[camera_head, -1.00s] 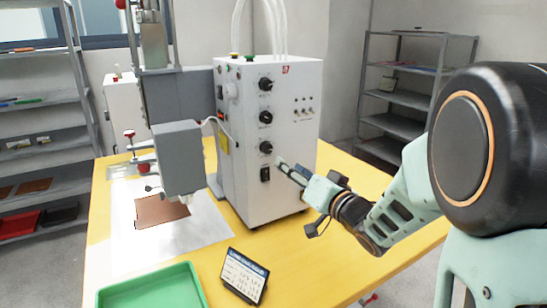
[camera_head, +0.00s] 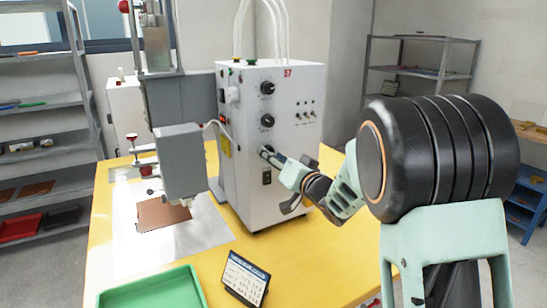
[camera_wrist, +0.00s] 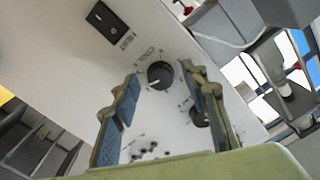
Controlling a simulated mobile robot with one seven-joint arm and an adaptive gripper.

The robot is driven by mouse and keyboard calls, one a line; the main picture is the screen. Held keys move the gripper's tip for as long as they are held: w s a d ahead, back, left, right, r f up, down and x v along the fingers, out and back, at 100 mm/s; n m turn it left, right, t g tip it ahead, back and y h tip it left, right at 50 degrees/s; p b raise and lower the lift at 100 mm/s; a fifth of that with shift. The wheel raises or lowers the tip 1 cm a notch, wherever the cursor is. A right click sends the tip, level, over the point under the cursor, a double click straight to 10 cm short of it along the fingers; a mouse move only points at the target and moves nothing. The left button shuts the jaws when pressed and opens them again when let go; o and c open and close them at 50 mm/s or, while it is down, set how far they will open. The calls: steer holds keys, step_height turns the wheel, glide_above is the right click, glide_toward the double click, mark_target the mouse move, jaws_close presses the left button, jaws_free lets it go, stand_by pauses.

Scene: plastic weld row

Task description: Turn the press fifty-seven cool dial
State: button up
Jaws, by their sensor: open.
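The white control box (camera_head: 299,165) of the press carries a red "57" and a column of three black dials. The lowest dial (camera_head: 266,149), just above a black switch, is partly covered by my gripper (camera_head: 272,157) at the box's front face. In the wrist view this dial (camera_wrist: 160,75) has a white pointer mark and small lettering beside it that seems to read COOL. My gripper (camera_wrist: 159,78) is open, with one finger on each side of the dial. Gaps show between fingers and dial; I cannot tell how deep the fingertips reach.
The middle dial (camera_head: 267,121) and top dial (camera_head: 267,88) sit above. The black switch (camera_wrist: 106,21) is near the lowest dial. The grey press head (camera_head: 180,160) stands left. A green tray (camera_head: 155,290) and small display (camera_head: 245,279) are on the yellow table.

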steer(key=shift+c, duration=0.5)
jaws_close()
steer(key=shift+f+b, duration=0.1)
steer(key=shift+b, duration=0.25)
steer(key=shift+w+d+n+b, duration=0.1)
steer(key=shift+d+n+b, duration=0.05)
steer(key=shift+n+b, duration=6.8)
steer(key=shift+n+p, duration=0.9)
steer(key=shift+n, duration=0.25)
